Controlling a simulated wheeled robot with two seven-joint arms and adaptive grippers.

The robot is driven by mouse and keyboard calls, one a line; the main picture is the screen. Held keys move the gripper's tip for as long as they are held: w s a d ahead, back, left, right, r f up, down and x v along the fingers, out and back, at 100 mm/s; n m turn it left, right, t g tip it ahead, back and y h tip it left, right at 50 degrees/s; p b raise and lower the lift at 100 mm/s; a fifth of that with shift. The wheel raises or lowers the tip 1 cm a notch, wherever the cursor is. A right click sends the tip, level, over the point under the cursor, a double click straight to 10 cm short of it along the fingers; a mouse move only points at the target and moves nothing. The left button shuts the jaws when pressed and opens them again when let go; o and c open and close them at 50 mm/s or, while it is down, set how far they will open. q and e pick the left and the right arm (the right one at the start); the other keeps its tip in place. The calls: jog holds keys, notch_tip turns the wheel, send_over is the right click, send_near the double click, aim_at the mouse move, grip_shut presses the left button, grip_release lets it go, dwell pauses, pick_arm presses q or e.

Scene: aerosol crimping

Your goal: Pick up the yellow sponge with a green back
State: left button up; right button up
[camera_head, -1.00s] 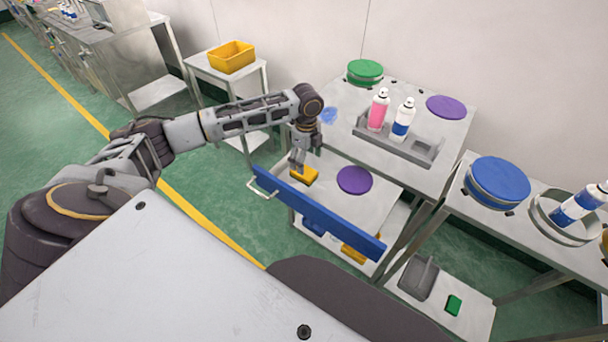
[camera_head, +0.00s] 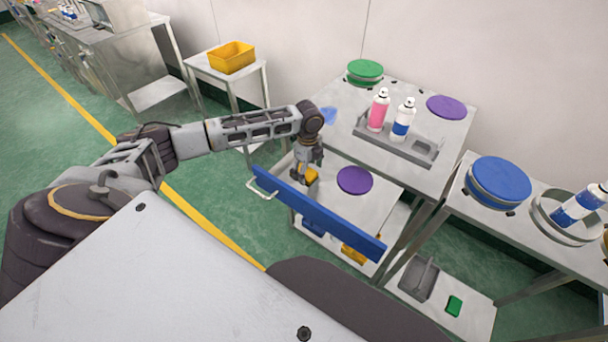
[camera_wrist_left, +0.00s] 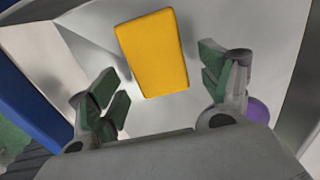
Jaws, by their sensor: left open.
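The yellow sponge (camera_wrist_left: 153,53) lies in the open drawer; the left wrist view shows its yellow face, and its green back is not visible. In the head view the sponge (camera_head: 311,175) is partly hidden by my left gripper (camera_head: 304,173). In the left wrist view my left gripper (camera_wrist_left: 166,92) is open, with its fingers on either side of the sponge's lower end and apart from it. My right gripper does not show.
The drawer has a blue front (camera_head: 318,215) with a handle, and a purple disc (camera_head: 354,180) lies to the right of the sponge. A table behind holds a grey tray (camera_head: 418,149) with a pink can (camera_head: 378,110) and a blue-white can (camera_head: 403,118).

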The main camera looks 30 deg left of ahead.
pick_arm(q)
notch_tip(320, 180, down, 2)
jog(key=shift+f, duration=0.1)
jog(key=shift+c, duration=0.4)
jog(key=c, duration=0.8)
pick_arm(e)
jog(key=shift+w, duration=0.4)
